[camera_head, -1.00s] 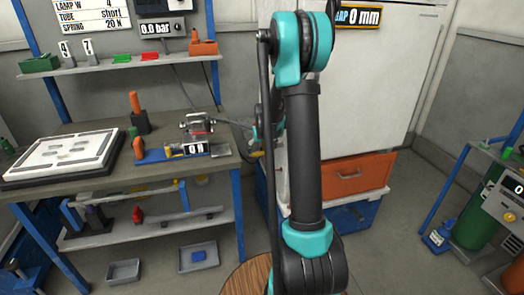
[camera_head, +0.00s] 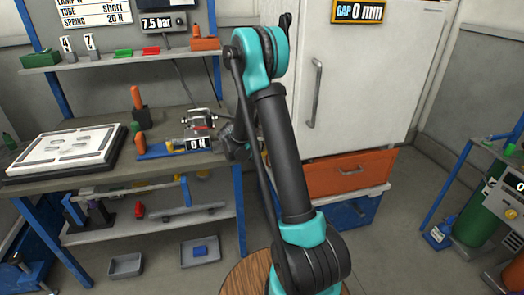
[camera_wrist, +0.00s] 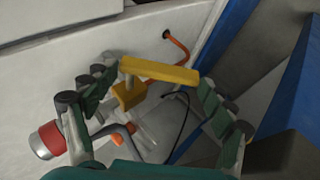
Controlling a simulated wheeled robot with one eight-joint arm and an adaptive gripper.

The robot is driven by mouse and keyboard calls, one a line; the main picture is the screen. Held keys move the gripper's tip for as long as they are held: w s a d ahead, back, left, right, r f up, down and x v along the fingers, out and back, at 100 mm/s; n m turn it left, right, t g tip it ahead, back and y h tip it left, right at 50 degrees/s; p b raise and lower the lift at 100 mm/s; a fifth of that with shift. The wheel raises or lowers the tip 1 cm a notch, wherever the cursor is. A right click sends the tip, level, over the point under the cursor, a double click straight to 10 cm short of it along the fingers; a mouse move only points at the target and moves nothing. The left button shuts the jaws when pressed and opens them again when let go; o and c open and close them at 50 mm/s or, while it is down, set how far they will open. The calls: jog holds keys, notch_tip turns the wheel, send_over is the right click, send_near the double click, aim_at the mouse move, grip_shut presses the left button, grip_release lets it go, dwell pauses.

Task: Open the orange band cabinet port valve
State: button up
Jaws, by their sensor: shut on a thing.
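In the wrist view, the valve's yellow bar handle (camera_wrist: 160,71) lies nearly level across the picture, above a yellow valve body (camera_wrist: 128,95). An orange hose (camera_wrist: 178,47) runs from a hole in the white cabinet wall toward the valve. My gripper (camera_wrist: 158,78) has one finger at each end of the handle and is shut on it. In the head view, my gripper (camera_head: 238,143) is low beside the cabinet (camera_head: 355,70), between it and the bench; the valve is hidden there. The pressure display (camera_head: 163,23) reads 7.5 bar.
A red-and-grey cylinder (camera_wrist: 47,140) and a clear part (camera_wrist: 155,135) lie close below the valve. A blue post (camera_wrist: 225,45) stands close on the right. The workbench (camera_head: 110,180) with a clamp fixture (camera_head: 195,128) is left of my arm.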

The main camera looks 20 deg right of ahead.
jog(key=shift+f+h, duration=0.15)
jog(key=shift+h, duration=0.15)
jog(key=o, duration=1.6)
jog(key=s+r+m+y, duration=0.1)
jog(key=s+r+y, duration=0.25)
jog(key=r, duration=0.65)
jog(key=s+r+m+y, duration=0.1)
jog(key=s+r+y, duration=0.3)
jog(key=r, duration=0.6)
jog(key=s+a+f, duration=0.2)
jog(key=s+f, duration=0.2)
jog(key=s, duration=0.3)
jog(key=s+a+f, duration=0.2)
jog(key=s+f, duration=0.1)
jog(key=s, duration=0.5)
jog(key=s+a+f+y, duration=0.1)
jog(key=s+f, duration=0.3)
jog(key=s, duration=0.4)
jog(key=shift+a+f+g, duration=0.3)
jog(key=shift+a+g, duration=0.1)
